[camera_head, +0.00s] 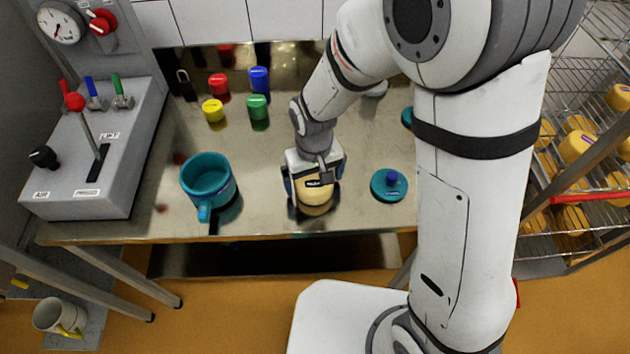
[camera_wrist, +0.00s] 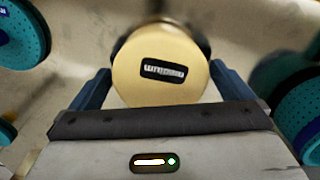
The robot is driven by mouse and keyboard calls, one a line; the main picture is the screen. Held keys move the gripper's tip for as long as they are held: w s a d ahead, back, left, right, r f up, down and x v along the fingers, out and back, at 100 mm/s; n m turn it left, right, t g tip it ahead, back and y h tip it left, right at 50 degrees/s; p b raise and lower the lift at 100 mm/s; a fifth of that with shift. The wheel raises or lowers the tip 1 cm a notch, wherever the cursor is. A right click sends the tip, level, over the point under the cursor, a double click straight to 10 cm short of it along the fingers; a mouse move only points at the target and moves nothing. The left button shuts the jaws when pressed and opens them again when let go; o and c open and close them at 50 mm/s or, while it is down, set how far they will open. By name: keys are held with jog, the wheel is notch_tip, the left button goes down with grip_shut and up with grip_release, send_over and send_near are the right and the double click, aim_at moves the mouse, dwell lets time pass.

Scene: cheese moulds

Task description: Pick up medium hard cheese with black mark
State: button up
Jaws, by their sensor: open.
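A round pale-yellow cheese (camera_wrist: 150,92) with a black label on top lies on the steel table, under my gripper. In the wrist view it sits between the two open fingers of my gripper (camera_wrist: 155,85), one on each side. In the head view the cheese (camera_head: 316,208) shows partly below my gripper (camera_head: 317,190), which hides much of it. I cannot tell whether the fingers touch its sides.
A teal mould (camera_head: 208,182) stands left of the gripper and a teal lid (camera_head: 389,186) lies to the right. Red, yellow, blue and green cylinders (camera_head: 258,107) stand behind. A lever console (camera_head: 95,150) is at left. Wire shelves with more cheeses (camera_head: 577,146) are at right.

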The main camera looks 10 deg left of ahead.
jog(key=shift+f, duration=0.3)
jog(key=shift+c, duration=0.3)
jog(key=c, duration=0.8)
jog(key=shift+c, duration=0.2)
